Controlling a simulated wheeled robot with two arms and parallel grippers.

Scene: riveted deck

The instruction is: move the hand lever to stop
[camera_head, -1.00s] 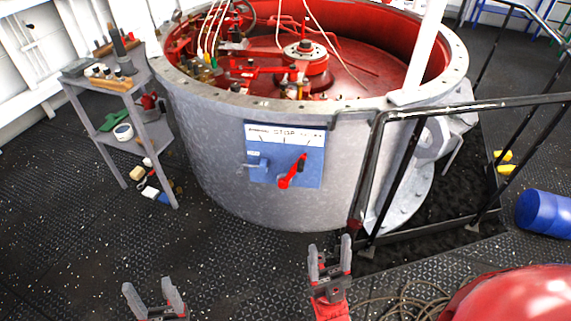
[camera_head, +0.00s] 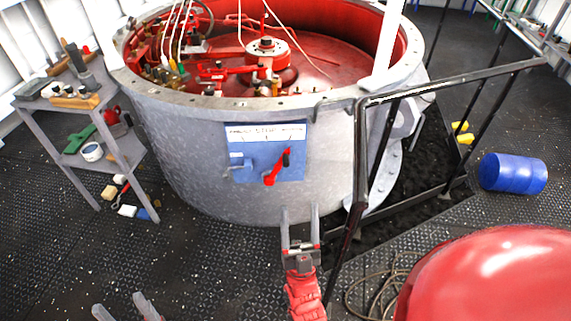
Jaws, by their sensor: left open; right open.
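My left gripper (camera_head: 122,308) is open and empty at the bottom left edge, partly cut off.
The grey drum (camera_head: 190,175) has a red interior with machinery. A black railing (camera_head: 360,150) stands close to the right of my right gripper. A grey shelf cart (camera_head: 60,150) stands left. A blue barrel (camera_head: 512,173) lies right. A red rounded object (camera_head: 490,280) fills the lower right.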

